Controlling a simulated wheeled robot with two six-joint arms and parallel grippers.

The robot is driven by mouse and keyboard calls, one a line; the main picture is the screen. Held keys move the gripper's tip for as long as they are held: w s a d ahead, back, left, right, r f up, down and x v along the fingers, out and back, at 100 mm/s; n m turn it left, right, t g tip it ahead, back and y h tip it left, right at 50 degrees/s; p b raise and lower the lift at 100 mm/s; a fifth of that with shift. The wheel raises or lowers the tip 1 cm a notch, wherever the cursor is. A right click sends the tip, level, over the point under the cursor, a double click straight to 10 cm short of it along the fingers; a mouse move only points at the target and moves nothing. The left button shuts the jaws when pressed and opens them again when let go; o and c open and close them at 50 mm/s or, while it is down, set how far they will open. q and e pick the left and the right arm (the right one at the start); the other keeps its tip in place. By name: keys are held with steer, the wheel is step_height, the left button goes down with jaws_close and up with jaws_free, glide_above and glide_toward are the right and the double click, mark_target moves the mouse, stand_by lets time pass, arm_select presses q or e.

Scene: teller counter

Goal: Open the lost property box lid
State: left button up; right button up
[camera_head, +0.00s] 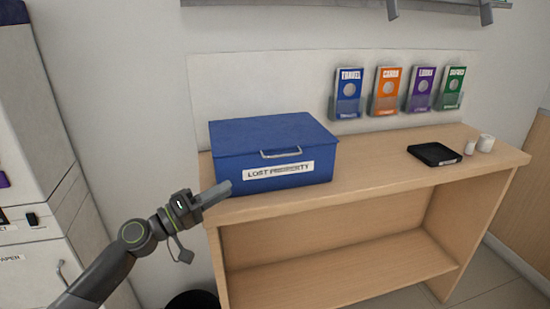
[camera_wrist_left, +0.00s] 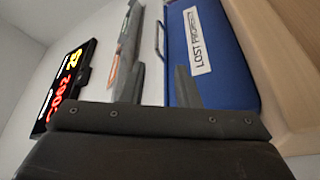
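The blue lost property box (camera_head: 230,172) stands on the left end of the wooden counter, with its lid (camera_head: 270,128) shut. A silver handle (camera_head: 281,153) is on the front above the white "LOST PROPERTY" label (camera_head: 279,170). My left gripper (camera_head: 226,188) is near the box's lower left front corner, below and left of the handle; I cannot tell if it touches the box. In the left wrist view the fingers of my left gripper (camera_wrist_left: 160,84) stand apart with nothing between them. The box (camera_wrist_left: 208,60) and the handle (camera_wrist_left: 159,40) lie beyond them. My right gripper is not in view.
The counter (camera_head: 375,176) is bare between the box and a black tray (camera_head: 434,154). Two small white cups (camera_head: 486,143) stand at the right end. Several leaflet holders (camera_head: 385,92) hang behind. An open shelf (camera_head: 350,268) is below. White cabinets (camera_head: 30,130) stand at left.

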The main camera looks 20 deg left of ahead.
mark_target(280, 156)
arm_select(q)
steer(key=p+x, duration=0.2)
steer(key=x, duration=0.3)
steer(key=p+x, duration=0.3)
steer(key=x, duration=0.3)
steer(key=r+p+x, duration=0.1)
steer(key=p+x, duration=0.2)
steer(key=x, duration=0.2)
steer(key=shift+w, duration=0.1)
steer(key=shift+w+d+p, duration=0.3)
steer(key=shift+w, duration=0.2)
jaws_close()
